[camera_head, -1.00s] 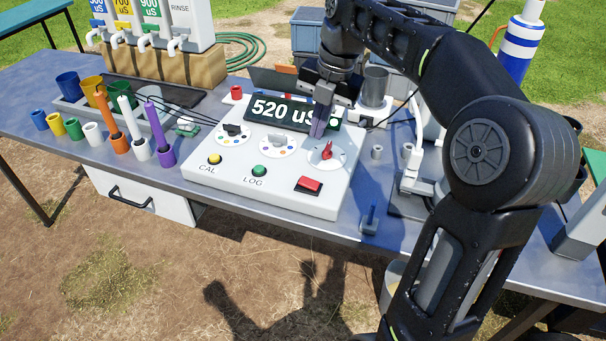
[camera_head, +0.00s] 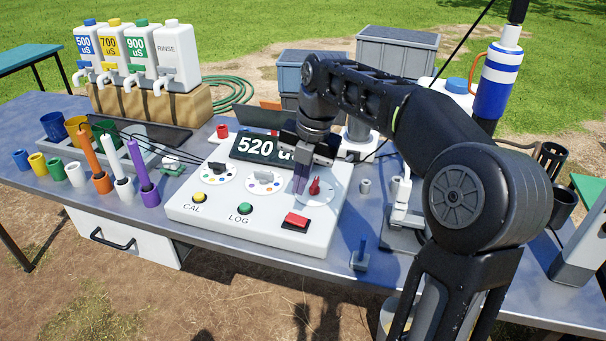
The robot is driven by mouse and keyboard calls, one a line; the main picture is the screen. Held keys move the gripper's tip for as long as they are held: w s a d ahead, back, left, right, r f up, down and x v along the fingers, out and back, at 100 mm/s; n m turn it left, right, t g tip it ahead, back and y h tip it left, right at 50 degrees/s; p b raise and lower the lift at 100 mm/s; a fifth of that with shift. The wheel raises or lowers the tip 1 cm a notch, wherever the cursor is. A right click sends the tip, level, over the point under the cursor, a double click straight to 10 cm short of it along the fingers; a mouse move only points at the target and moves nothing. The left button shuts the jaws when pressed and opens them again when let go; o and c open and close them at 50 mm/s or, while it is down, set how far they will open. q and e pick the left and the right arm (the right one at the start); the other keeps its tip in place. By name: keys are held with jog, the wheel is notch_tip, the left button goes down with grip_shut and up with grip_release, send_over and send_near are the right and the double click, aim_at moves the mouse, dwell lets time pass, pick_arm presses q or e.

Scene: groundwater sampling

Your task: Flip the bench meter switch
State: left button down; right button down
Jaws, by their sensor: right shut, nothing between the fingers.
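The white bench meter (camera_head: 268,234) stands on the metal table, with a display (camera_head: 256,149) whose visible part reads "520". Its front holds a yellow CAL button (camera_head: 198,195), a green LOG button (camera_head: 245,208) and a red rocker switch (camera_head: 296,220) at the right front. My right gripper (camera_head: 300,190) is shut and empty, pointing down just left of the red knob. I cannot tell whether it touches the panel. It hides part of the display. My left gripper is not in view.
Coloured cups and upright probes (camera_head: 122,180) stand left of the meter. Labelled jugs (camera_head: 175,55) are at the back left. A small blue-topped stand (camera_head: 360,255) and a white instrument (camera_head: 400,205) are to the right. The table front before the meter is clear.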

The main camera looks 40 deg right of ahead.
aim_at(291, 218)
jog(key=f, duration=0.2)
jog(key=w+f, duration=0.1)
jog(key=f, duration=0.2)
jog(key=a+f, duration=0.1)
jog(key=f, duration=0.1)
jog(key=shift+w+f, duration=0.15)
jog(key=shift+f, duration=0.25)
jog(key=shift+p, duration=0.3)
